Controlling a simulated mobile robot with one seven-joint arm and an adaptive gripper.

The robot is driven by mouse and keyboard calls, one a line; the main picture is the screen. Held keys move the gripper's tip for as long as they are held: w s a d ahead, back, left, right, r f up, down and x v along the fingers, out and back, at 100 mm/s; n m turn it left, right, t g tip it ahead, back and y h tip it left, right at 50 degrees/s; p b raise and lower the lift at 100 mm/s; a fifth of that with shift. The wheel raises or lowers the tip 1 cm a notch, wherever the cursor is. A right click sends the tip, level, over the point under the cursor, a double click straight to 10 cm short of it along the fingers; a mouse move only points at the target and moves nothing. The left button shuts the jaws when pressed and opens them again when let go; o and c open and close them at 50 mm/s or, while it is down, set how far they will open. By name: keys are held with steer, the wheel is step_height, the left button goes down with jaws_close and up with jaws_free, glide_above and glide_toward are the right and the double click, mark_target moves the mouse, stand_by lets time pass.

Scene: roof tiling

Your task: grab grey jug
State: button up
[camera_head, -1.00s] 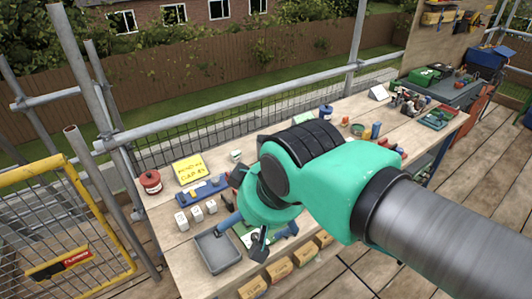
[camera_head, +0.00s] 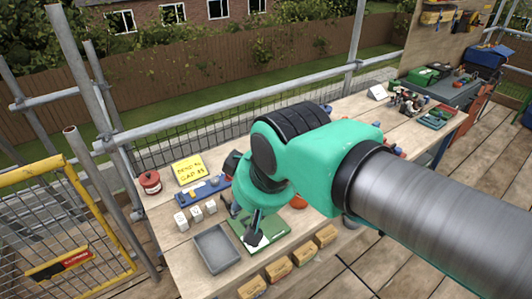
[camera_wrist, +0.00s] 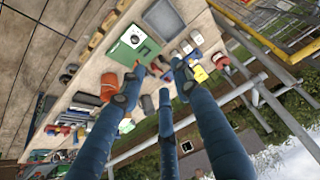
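My gripper (camera_wrist: 160,80) has three blue fingers, spread apart with nothing held between them in the wrist view. In the head view, the fingertips (camera_head: 252,228) hang over the near left part of the workbench, by the green board (camera_head: 272,232). A small dark grey rounded thing (camera_wrist: 148,104) shows between the left and middle fingers in the wrist view. It may be the grey jug, but its handle and spout cannot be made out. I cannot make out a grey jug in the head view, where my arm covers the middle of the bench.
A grey tray (camera_head: 216,250), white blocks (camera_head: 196,214), a blue level (camera_head: 204,190), a yellow sign (camera_head: 188,171) and a red tin (camera_head: 150,181) are on the bench's left. An orange-red thing (camera_wrist: 109,84) lies left of the fingers. Scaffold rails (camera_head: 240,108) run behind.

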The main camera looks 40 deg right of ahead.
steer(key=w+d+r+g+p, duration=0.1)
steer(key=w+d+p, duration=0.1)
steer(key=w+d, duration=0.45)
steer(key=w+d+r+g+p, duration=0.1)
steer(key=w+d, duration=0.2)
steer(key=w, duration=0.7)
steer(key=w+d+g+p, duration=0.15)
steer(key=w+d, duration=0.25)
steer(key=w, duration=0.4)
steer(key=w+d+f+m+g+p, duration=0.1)
steer(key=w+d+f+p, duration=0.1)
steer(key=w+d+f, duration=0.5)
steer(key=w+d+f+g+p, duration=0.1)
steer(key=w+d+f+p, duration=0.1)
steer(key=w+d+f, duration=0.6)
steer(key=d+f, duration=0.4)
steer(key=d, duration=0.5)
steer(key=shift+f+m+p, duration=0.25)
steer(key=shift+m+p, duration=0.15)
steer(key=shift+f, duration=0.1)
steer(key=shift+f+b, duration=0.7)
steer(key=shift+f, duration=3.5)
steer(key=shift+f, duration=0.1)
steer(key=shift+w+f+b, duration=0.15)
steer(key=shift+f+b, duration=0.55)
steer(key=shift+f, duration=1.8)
